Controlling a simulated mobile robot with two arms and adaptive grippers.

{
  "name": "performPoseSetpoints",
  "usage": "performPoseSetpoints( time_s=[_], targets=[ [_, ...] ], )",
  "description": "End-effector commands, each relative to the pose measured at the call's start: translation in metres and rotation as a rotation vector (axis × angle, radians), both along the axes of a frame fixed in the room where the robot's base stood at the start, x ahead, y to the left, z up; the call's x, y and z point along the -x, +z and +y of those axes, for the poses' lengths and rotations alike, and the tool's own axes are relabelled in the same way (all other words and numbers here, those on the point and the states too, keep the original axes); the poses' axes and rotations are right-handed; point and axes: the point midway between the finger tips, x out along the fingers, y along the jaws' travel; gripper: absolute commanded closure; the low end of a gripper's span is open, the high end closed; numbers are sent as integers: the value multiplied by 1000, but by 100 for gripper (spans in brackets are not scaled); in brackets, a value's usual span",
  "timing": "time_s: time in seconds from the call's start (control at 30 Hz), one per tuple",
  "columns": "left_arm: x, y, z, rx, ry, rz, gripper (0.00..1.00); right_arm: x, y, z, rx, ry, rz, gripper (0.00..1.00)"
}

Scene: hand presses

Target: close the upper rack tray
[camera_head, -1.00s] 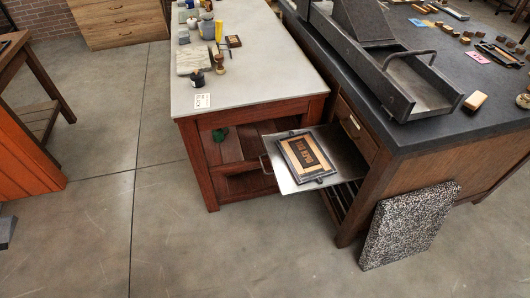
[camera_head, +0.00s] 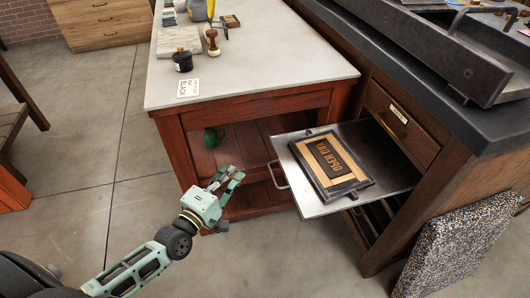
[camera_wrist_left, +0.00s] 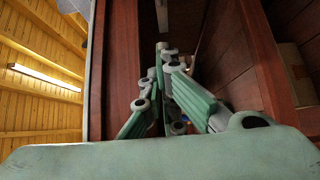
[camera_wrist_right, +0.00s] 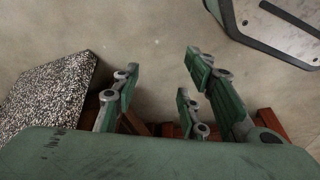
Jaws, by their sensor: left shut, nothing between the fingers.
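The upper rack tray (camera_head: 395,171) is a flat grey metal sheet, pulled out of the dark cabinet's side below the worktop. Its bar handle (camera_head: 274,175) is on its left edge. A framed printing form (camera_head: 375,181) with dark lettering lies on the tray. My left gripper (camera_head: 228,180) is shut and empty, left of the handle and apart from it, in front of the red-brown bench. Its closed fingers (camera_wrist_left: 165,85) also show in the left wrist view. My right gripper (camera_wrist_right: 160,92) is open and empty in the right wrist view, above the floor; the head view does not show it.
The red-brown bench (camera_head: 255,112) with a pale top stands left of the tray; a green mug (camera_head: 211,138) sits on its shelf. A drawer (camera_head: 402,125) is beside the tray. A speckled slab (camera_head: 460,245) leans against the cabinet at right. Floor in front is clear.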

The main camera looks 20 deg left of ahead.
Motion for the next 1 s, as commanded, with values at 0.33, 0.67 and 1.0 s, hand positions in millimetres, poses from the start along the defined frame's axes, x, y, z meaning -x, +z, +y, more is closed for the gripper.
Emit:
performPoseSetpoints(
  time_s=[0.33,0.67,1.0],
  targets=[
    [-63,1,-12,-1,2,-4,100,-7,24,0,-2,-2,-17,60],
    [-108,1,-39,0,1,0,100,-8,39,0,-2,-4,-21,60],
    [-116,0,-51,-4,0,1,100,-9,37,1,-2,-4,-21,60]
  ],
)
